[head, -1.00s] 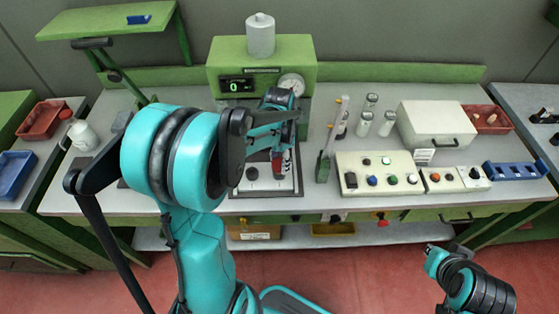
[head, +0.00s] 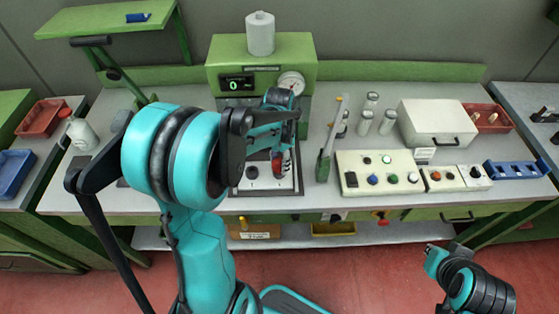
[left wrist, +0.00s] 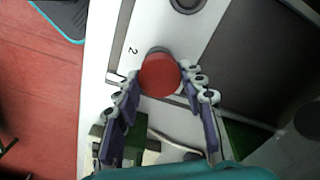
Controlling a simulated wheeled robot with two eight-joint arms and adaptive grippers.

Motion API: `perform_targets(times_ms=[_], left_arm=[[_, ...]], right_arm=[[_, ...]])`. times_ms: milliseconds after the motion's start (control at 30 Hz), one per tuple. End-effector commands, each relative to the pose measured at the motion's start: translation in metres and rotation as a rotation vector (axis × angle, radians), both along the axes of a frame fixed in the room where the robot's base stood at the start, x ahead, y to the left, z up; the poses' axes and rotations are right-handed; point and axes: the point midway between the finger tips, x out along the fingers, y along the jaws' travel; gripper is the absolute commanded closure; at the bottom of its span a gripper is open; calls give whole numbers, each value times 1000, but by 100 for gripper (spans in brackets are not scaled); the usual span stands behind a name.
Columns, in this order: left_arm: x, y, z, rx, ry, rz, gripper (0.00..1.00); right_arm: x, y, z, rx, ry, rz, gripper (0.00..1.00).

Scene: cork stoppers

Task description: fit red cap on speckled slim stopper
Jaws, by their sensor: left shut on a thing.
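My left gripper (head: 281,158) is over the white plate (head: 268,186) in front of the green press. Its two fingers are closed on the red cap (head: 287,163). In the left wrist view the round red cap (left wrist: 159,75) sits between the fingertips (left wrist: 160,88). A grey rounded edge (left wrist: 157,50) shows just beyond the cap, beside a printed "2". I cannot tell whether that edge is the speckled slim stopper, nor whether the cap touches it. My right gripper (head: 437,263) is low at the right, away from the bench; its fingers are unclear.
The green press (head: 225,60) stands behind the plate. A dark round piece (head: 252,172) is on the plate, left of my gripper. A green stand (head: 323,165), several white-capped vials (head: 365,122) and a button panel (head: 350,160) are to the right.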

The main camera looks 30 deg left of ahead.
Motion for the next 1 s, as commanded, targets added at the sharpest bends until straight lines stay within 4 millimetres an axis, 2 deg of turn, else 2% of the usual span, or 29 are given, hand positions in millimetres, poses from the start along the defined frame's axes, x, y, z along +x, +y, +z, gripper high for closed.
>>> perform_targets(times_ms=[133,167,233,533,633,767,1000], left_arm=[[0,0,-3,0,0,0,73],[0,0,-2,0,0,0,55],[0,0,-2,0,0,0,36],[0,0,-2,0,0,0,36],[0,0,4,0,0,0,36],[0,0,24,0,0,0,36],[0,0,78,0,0,0,36]], right_arm=[[0,0,-2,0,0,0,100],[0,0,-2,0,0,0,100],[0,0,-2,0,0,0,100],[0,0,-2,0,0,0,100],[0,0,-2,0,0,0,100],[0,0,-2,0,0,0,100],[0,0,-2,0,0,0,100]])
